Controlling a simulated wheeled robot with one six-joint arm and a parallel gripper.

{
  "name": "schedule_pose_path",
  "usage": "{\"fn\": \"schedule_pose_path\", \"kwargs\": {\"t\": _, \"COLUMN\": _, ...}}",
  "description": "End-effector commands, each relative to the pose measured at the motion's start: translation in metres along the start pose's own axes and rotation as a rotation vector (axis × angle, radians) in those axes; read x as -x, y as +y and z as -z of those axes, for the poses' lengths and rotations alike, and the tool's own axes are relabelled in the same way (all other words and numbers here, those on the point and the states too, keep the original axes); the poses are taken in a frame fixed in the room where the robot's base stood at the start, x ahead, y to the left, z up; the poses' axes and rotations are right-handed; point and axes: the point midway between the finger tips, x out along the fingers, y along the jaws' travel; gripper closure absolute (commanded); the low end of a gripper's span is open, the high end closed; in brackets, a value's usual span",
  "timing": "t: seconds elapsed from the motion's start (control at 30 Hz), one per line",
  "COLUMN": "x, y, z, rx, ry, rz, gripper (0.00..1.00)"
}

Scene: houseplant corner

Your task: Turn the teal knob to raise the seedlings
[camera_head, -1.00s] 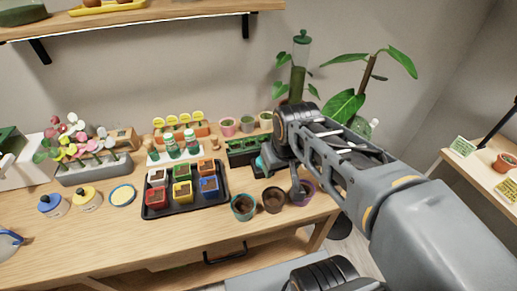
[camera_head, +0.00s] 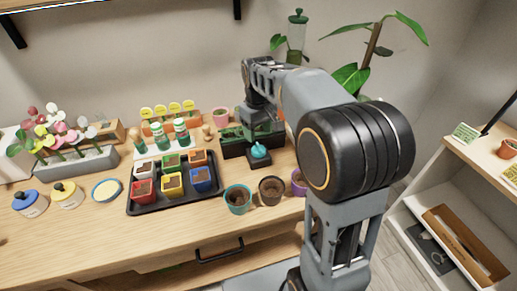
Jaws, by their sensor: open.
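The teal knob (camera_head: 259,151) sits on a small dark block at the front of a dark seedling box (camera_head: 233,147), towards the right of the wooden bench. Green seedlings show low in the box, partly hidden by my arm. My gripper (camera_head: 262,131) hangs from my wrist just above and behind the knob and is open. Its fingers are small and dark here, and I cannot tell whether they touch the knob.
Teal (camera_head: 237,199), brown (camera_head: 271,190) and purple (camera_head: 298,182) pots stand in front of the knob. A black tray (camera_head: 160,204) of coloured pots lies left. A tall plant (camera_head: 365,55) stands behind my arm. Bare bench lies at front left.

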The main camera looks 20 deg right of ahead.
Motion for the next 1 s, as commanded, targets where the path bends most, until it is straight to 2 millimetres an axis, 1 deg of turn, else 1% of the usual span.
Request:
{"fn": "schedule_pose_path", "kwargs": {"t": 0.03, "x": -0.012, "y": 0.0, "z": -0.001, "rx": 0.0, "ry": -0.004, "rz": 0.002, "gripper": 0.39}}
{"fn": "schedule_pose_path", "kwargs": {"t": 0.2, "x": -0.04, "y": 0.0, "z": 0.0, "rx": 0.0, "ry": -0.002, "rz": 0.001, "gripper": 0.39}}
{"fn": "schedule_pose_path", "kwargs": {"t": 0.4, "x": -0.063, "y": 0.0, "z": 0.0, "rx": -0.001, "ry": -0.001, "rz": 0.0, "gripper": 0.39}}
{"fn": "schedule_pose_path", "kwargs": {"t": 0.6, "x": -0.072, "y": 0.0, "z": 0.0, "rx": -0.001, "ry": 0.001, "rz": 0.0, "gripper": 0.39}}
{"fn": "schedule_pose_path", "kwargs": {"t": 0.9, "x": -0.073, "y": 0.0, "z": 0.0, "rx": -0.001, "ry": 0.001, "rz": 0.0, "gripper": 0.39}}
{"fn": "schedule_pose_path", "kwargs": {"t": 1.0, "x": -0.073, "y": 0.0, "z": 0.0, "rx": -0.001, "ry": 0.001, "rz": 0.0, "gripper": 0.48}}
